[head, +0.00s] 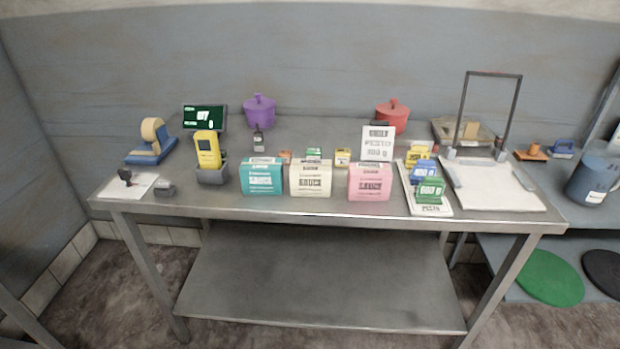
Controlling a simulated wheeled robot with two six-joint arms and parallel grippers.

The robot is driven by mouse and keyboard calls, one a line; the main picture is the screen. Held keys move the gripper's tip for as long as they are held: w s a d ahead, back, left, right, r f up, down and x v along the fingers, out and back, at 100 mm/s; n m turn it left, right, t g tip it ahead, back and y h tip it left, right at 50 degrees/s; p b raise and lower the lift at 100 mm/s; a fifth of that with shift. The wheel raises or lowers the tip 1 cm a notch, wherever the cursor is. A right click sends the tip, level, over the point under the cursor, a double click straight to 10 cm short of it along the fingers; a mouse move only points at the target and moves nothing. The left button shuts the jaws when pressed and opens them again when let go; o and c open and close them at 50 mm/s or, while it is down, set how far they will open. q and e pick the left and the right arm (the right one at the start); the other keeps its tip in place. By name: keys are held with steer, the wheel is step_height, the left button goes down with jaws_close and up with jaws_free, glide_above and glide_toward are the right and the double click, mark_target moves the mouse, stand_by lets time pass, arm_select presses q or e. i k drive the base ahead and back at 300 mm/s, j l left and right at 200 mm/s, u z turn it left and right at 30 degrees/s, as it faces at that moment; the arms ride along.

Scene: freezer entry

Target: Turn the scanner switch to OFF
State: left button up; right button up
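A yellow handheld scanner (208,148) with a dark screen stands upright in a grey cradle (213,174) at the left part of the steel table (300,207). Its switch is too small to make out, so I cannot tell its position. A dark display with green and white markings (204,117) stands just behind the scanner. Neither of my grippers is in the head view.
Left of the scanner are a tape dispenser (151,142) and a stamp (125,176) on paper. A teal box (262,177), cream box (310,180) and pink box (369,183) stand to its right. A purple pot (259,110) is behind. The front table edge is narrow.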

mark_target(125, 174)
steer(key=u, duration=1.25)
